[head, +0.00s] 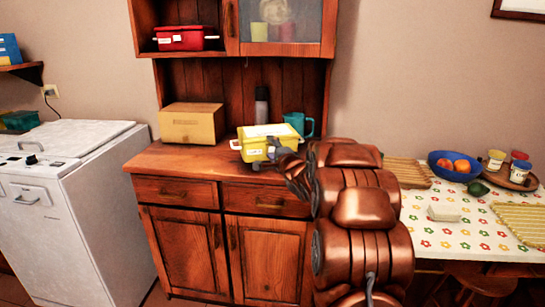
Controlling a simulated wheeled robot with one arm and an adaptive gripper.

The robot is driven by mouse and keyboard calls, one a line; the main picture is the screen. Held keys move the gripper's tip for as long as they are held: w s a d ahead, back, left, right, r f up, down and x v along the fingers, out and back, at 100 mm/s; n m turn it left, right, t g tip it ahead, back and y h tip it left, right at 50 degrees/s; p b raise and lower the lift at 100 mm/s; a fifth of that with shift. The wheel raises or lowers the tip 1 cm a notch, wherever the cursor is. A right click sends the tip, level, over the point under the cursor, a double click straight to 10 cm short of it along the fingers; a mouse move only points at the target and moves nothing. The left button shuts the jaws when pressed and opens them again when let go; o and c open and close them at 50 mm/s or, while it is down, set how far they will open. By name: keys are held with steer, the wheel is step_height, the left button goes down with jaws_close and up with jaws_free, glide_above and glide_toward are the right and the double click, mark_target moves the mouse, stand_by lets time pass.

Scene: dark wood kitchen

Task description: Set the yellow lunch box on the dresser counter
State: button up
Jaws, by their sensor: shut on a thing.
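The yellow lunch box (254,146) has a pale lid and small side handles. It is at the right part of the dresser counter (165,160), low over the wood. I cannot tell whether its base touches the counter. My gripper (274,151) is shut on the lunch box at its right front side. My copper-coloured arm reaches in from the lower right and hides the counter's right end. The dresser (180,240) has drawers and doors below and an open niche above the counter.
On the counter, a cardboard-coloured box (191,123) stands left of the lunch box. A dark flask (262,105) and a teal mug (298,123) stand behind it. A red pot (180,38) is on the upper shelf. Bare counter shows at the front left. A dining table (430,230) stands right.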

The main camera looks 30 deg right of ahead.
steer(key=shift+w+d+f, duration=0.1)
steer(key=shift+w+d, duration=0.45)
steer(key=shift+w, duration=0.2)
steer(key=shift+f, duration=1.8)
steer(key=o, duration=1.4)
steer(key=shift+s, duration=0.1)
